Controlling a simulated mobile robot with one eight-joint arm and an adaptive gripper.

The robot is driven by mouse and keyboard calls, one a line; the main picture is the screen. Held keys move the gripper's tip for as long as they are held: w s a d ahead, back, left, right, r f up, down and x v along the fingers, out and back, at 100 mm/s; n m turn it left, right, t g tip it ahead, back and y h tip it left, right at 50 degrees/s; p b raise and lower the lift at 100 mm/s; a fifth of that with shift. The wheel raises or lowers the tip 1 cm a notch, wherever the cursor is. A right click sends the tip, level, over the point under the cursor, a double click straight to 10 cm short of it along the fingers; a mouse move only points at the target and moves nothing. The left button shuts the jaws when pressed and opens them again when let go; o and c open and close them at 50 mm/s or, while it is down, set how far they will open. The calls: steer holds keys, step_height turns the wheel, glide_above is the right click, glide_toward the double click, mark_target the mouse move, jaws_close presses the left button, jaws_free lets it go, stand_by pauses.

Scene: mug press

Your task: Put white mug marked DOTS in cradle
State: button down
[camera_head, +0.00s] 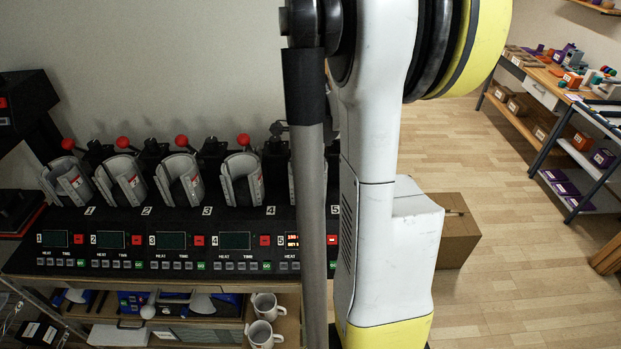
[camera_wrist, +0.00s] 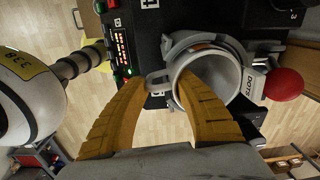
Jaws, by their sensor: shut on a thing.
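The white mug marked DOTS (camera_wrist: 217,79) shows in the wrist view with its open mouth facing the camera. Its handle (camera_wrist: 157,84) points left. My gripper (camera_wrist: 163,80) has its yellow fingers closed at the handle side: one fingertip is left of the handle, the other overlaps the mug's mouth. The grey cradle (camera_wrist: 190,38) curves around part of the mug, with a red ball knob (camera_wrist: 283,84) to the right. I cannot tell whether the mug is fully seated. In the head view my arm hides the gripper, the mug and most of station 5.
In the head view several other grey cradles, such as cradle 3 (camera_head: 180,180), stand in a row on the black press bench (camera_head: 120,222). Station 5's display (camera_head: 292,240) is lit. White mugs (camera_head: 262,333) sit on the shelf below. A cardboard box (camera_head: 458,232) stands to the right.

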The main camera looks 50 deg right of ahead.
steer(key=c, duration=1)
jaws_free()
steer(key=shift+o, duration=0.2)
step_height(320, 180, up, 12)
steer(key=shift+s+a, duration=0.15)
